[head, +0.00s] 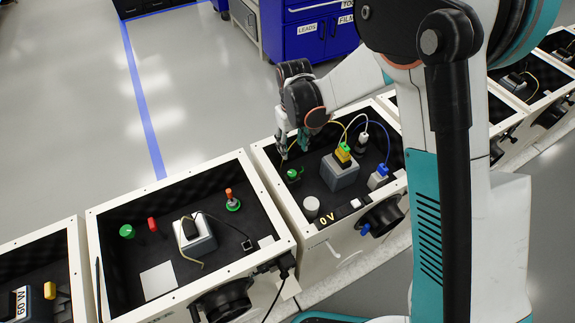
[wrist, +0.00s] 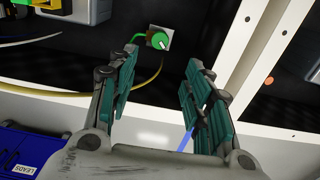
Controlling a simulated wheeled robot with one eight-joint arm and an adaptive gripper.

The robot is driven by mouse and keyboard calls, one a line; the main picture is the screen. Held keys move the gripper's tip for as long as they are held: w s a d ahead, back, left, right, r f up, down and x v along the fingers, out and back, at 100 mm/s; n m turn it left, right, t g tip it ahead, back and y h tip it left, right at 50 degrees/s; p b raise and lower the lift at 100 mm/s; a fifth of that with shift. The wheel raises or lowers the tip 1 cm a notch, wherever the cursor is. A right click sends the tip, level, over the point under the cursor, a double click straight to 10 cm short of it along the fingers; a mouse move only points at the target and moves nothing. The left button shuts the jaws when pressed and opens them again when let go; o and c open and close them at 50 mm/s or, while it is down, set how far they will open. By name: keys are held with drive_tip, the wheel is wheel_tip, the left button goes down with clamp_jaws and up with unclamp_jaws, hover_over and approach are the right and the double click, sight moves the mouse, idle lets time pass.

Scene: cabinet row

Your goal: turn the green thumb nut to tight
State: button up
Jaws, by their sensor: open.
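The green thumb nut (wrist: 157,40) shows in the wrist view on a small light plate on the dark inside of an open box, with a white mark on its face. A green wire runs from its left side. In the head view the nut (head: 292,174) is small, at the left of the middle box (head: 262,158). My gripper (head: 293,152) hangs over that box, just above the nut. In the wrist view my gripper (wrist: 162,68) is open, fingers spread and empty, with the nut beyond the tips and apart from them.
A yellow wire (wrist: 85,94) passes below the nut near my left finger. The box's white rim (wrist: 264,70) is close on the right.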

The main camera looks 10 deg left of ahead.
sight(292, 173)
wheel_tip(292, 173, down, 14)
drive_tip(key=b, duration=0.4)
drive_tip(key=shift+r+b, duration=0.2)
drive_tip(key=shift+b, duration=0.15)
drive_tip(key=c, duration=1.1)
